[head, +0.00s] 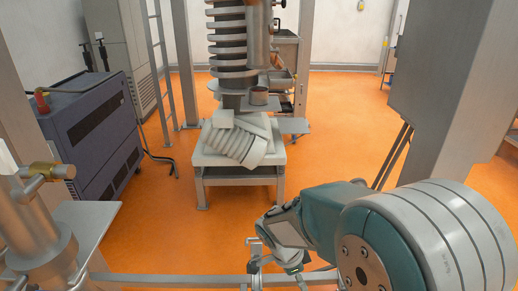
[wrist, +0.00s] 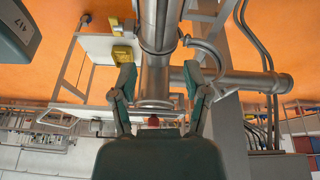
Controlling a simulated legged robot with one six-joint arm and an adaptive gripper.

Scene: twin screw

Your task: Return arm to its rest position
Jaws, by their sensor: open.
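My gripper (wrist: 160,78) is open in the wrist view, with its two teal fingers apart. Nothing is held between the fingers. A vertical metal pipe (wrist: 155,35) and a horizontal pipe (wrist: 235,80) show beyond them; I cannot tell how far off they are. In the head view my arm is at the lower right, bent, with its grey and teal wrist end (head: 285,232) low near the bottom edge.
A metal rail (head: 180,281) crosses the bottom of the head view. A grey column (head: 435,110) stands to the right. A finned machine (head: 230,60) over a stand (head: 240,172) is ahead. A dark cabinet (head: 95,130) is left. Orange floor between is clear.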

